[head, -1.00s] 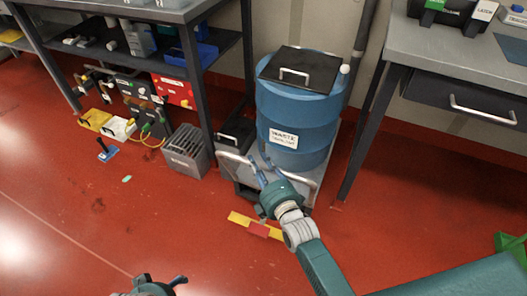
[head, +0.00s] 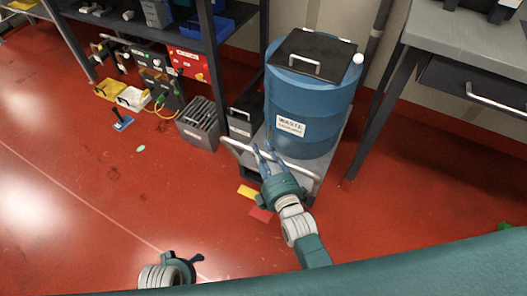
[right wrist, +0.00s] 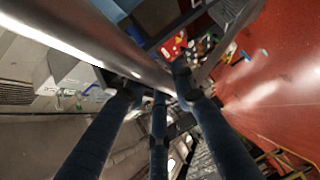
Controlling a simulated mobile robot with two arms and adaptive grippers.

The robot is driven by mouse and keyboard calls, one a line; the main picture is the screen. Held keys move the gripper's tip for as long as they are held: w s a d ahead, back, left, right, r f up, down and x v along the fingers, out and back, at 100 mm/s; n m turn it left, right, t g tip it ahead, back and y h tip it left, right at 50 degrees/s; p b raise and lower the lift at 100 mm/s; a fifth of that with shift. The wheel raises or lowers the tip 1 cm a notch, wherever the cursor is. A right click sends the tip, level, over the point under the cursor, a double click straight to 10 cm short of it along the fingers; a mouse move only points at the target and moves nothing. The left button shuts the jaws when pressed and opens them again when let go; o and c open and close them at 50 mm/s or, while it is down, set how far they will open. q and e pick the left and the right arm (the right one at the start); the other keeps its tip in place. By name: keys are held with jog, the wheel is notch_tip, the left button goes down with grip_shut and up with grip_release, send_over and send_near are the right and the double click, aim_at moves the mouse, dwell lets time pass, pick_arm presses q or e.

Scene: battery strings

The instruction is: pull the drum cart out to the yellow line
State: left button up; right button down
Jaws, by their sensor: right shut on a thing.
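The drum cart (head: 322,166) is a low grey platform with a pale metal push bar (head: 240,148) along its front. It carries a blue drum (head: 310,98) labelled WASTE with a black lid. My right gripper (head: 263,152) is at the push bar, shut on it; in the right wrist view the bar (right wrist: 100,45) crosses the fingers.
A shelf rack (head: 215,60) stands left of the cart, with a grey ribbed box (head: 200,124) and a black case (head: 243,112) nearby. A table leg (head: 372,120) stands close on the right. The red floor in front is mostly clear.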

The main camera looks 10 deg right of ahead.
jog(key=c, duration=1.4)
grip_release()
jog(key=shift+f, duration=0.1)
jog(key=v, duration=1.2)
